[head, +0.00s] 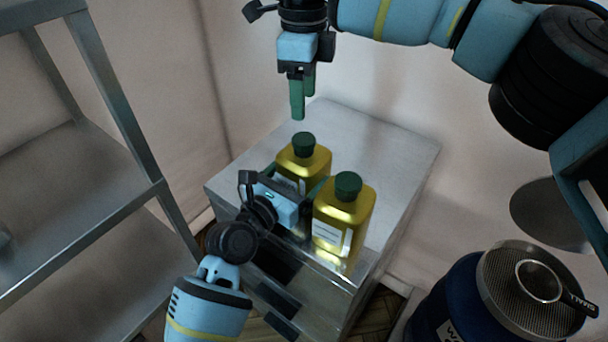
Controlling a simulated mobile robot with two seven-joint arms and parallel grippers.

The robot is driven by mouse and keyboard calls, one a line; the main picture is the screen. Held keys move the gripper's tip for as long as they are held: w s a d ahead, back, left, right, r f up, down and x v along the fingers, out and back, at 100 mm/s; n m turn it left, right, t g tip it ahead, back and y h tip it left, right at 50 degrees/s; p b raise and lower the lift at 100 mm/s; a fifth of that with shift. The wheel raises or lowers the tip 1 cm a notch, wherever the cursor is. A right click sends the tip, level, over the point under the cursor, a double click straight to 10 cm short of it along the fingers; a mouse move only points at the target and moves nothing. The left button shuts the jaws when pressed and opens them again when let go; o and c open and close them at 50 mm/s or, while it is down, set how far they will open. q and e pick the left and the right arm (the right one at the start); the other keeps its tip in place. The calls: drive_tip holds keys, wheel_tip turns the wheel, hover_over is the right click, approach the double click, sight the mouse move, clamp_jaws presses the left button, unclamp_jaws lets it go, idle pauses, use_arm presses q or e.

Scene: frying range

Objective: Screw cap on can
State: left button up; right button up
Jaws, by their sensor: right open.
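Two yellow cans with dark green caps stand upright on a metal cabinet. The rear can (312,161) has its cap (303,144) sitting on its neck; I cannot tell how tight it is. The front can (342,222) has a cap (348,185) on top. My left gripper (295,181) has its green fingers on both sides of the rear can's body, and its palm hides the can's lower front. My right gripper (302,108) is open and empty, pointing down above the rear can's cap, clear of it.
The metal cabinet top (380,145) is bare behind and to the right of the cans. A metal shelf rack (130,130) stands at the left. A blue drum (445,300) with a mesh strainer (500,275) on it stands at lower right.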

sight(303, 139)
drive_tip(key=shift+f, duration=0.1)
idle(0.3)
drive_tip(key=shift+f, duration=3.9)
drive_tip(key=c, duration=1)
drive_tip(key=o, duration=1.2)
wheel_tip(303, 139, up, 12)
drive_tip(key=shift+r, duration=0.1)
